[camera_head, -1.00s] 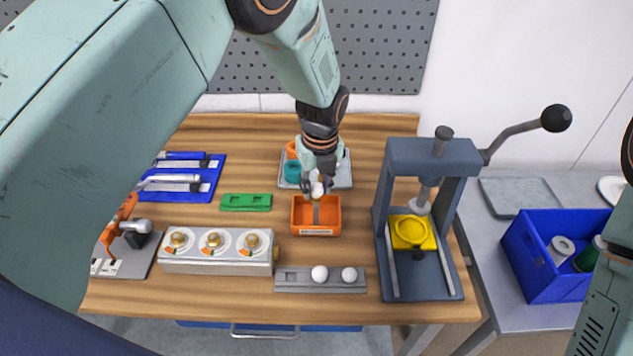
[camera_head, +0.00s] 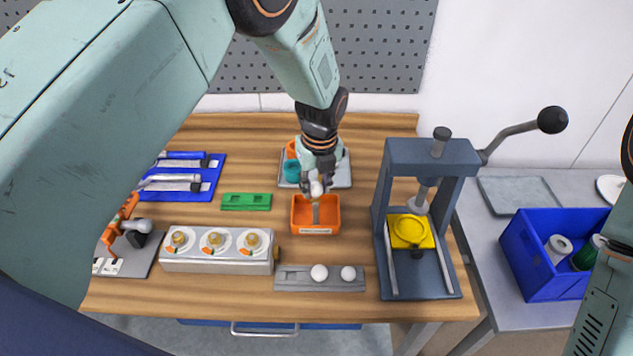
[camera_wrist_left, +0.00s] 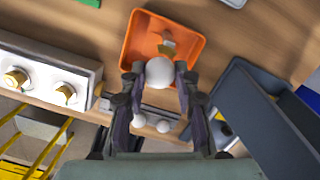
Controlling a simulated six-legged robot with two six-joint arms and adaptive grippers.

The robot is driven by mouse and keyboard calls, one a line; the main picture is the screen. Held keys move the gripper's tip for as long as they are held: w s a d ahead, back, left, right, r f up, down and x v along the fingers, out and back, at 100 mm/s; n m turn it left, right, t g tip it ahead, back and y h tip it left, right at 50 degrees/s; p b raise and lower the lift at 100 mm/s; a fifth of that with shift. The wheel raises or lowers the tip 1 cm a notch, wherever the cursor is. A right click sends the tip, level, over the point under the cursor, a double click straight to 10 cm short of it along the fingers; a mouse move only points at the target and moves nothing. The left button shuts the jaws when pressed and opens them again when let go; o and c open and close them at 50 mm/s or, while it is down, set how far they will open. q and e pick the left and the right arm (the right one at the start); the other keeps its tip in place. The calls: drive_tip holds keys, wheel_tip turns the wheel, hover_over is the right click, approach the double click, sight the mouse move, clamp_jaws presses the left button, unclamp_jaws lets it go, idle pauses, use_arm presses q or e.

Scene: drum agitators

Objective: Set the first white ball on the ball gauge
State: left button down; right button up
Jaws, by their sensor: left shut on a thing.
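My left gripper (camera_head: 317,180) is shut on a white ball (camera_head: 317,189). It holds the ball at the back edge of the orange tray (camera_head: 297,215) in the head view. In the left wrist view the ball (camera_wrist_left: 160,72) sits between the fingertips, in front of the orange tray (camera_wrist_left: 137,38). A small metal piece (camera_wrist_left: 166,45) shows inside the tray. Two more white balls (camera_head: 319,273) (camera_head: 348,274) rest on a grey rail (camera_head: 292,281) in front. I cannot tell for sure which piece is the ball gauge. My right gripper is not in view.
A green block (camera_head: 246,202) and a box with three brass knobs (camera_head: 217,252) stand to the left. A dark lever press (camera_head: 428,155) with a yellow piece (camera_head: 411,232) stands to the right. A grey plate (camera_head: 342,171) with coloured parts lies behind the gripper.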

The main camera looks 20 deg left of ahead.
use_arm(q)
drive_tip(key=shift+f, duration=0.25)
idle(0.7)
drive_tip(key=c, duration=0.9)
unclamp_jaws()
drive_tip(key=r, duration=0.8)
drive_tip(key=s+r, duration=0.1)
drive_tip(key=r, duration=0.3)
drive_tip(key=shift+d, duration=0.4)
drive_tip(key=shift+s+f, duration=0.1)
drive_tip(key=shift+s, duration=0.05)
